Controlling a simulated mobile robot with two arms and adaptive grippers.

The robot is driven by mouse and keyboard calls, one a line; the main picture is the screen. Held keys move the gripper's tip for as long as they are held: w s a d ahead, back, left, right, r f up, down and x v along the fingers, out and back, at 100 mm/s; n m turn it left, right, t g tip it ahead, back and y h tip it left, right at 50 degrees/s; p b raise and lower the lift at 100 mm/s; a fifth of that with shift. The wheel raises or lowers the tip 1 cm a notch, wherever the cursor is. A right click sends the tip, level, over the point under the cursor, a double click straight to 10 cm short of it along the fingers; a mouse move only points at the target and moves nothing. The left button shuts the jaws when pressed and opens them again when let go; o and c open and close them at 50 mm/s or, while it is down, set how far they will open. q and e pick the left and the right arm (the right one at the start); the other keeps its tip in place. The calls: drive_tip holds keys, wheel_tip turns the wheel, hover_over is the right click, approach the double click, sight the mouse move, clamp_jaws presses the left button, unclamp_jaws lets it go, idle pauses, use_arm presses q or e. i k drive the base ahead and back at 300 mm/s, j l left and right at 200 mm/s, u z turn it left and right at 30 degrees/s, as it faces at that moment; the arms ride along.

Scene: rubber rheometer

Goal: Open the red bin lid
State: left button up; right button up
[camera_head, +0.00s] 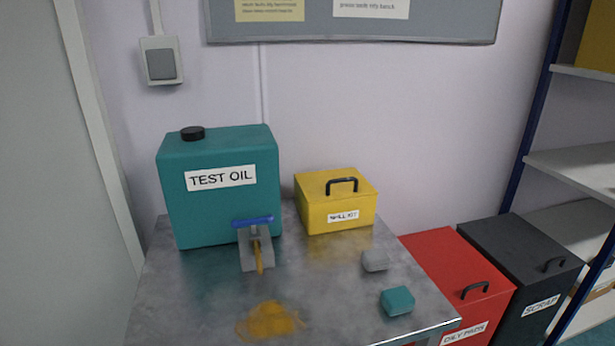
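The red bin (441,256) stands on the floor just right of the metal bench, low in the head view. Its flat red lid is shut and has a black handle (474,289) near the front edge. A white label reading "OILY PADS" is on its front, partly cut off by the bottom of the picture. The bench corner hides part of the bin's left side. Neither of my grippers shows in the head view.
A dark bin (520,246) labelled "SCRAP" stands right beside the red bin. The bench (338,285) carries a teal oil container (221,222), a yellow spill kit box (317,213), a grey block (374,261), a teal block (397,301) and an oil puddle (270,321). Shelves (578,163) stand at right.

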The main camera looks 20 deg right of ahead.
sight(459, 271)
drive_tip(key=z, duration=1.35)
